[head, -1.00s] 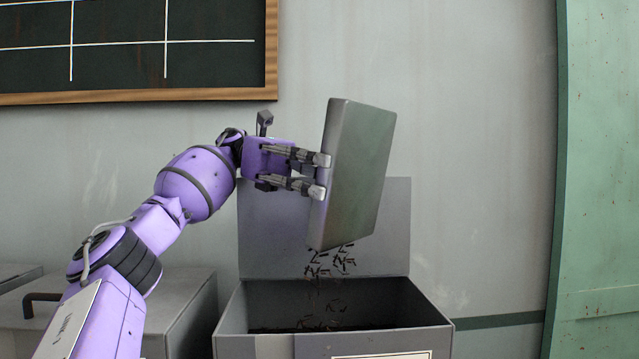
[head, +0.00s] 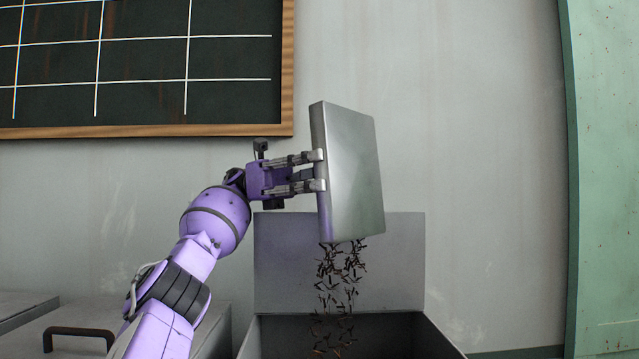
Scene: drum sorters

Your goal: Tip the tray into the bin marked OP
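My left gripper (head: 318,172) is shut on the near left side of a grey metal tray (head: 350,175). The tray is tipped nearly upright above an open grey bin (head: 440,345), its underside towards me. Many small dark pieces (head: 340,275) fall from the tray's lower edge down into the bin. The bin's raised lid (head: 285,260) stands behind the falling pieces. The bin's front and any marking are below the picture, so I cannot read which bin it is. My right gripper is not in view.
A closed grey bin with a dark handle (head: 82,332) stands at the lower left. A dark gridded board (head: 140,65) hangs on the wall at the upper left. A green panel (head: 605,180) is at the right. The wall space between tray and panel is clear.

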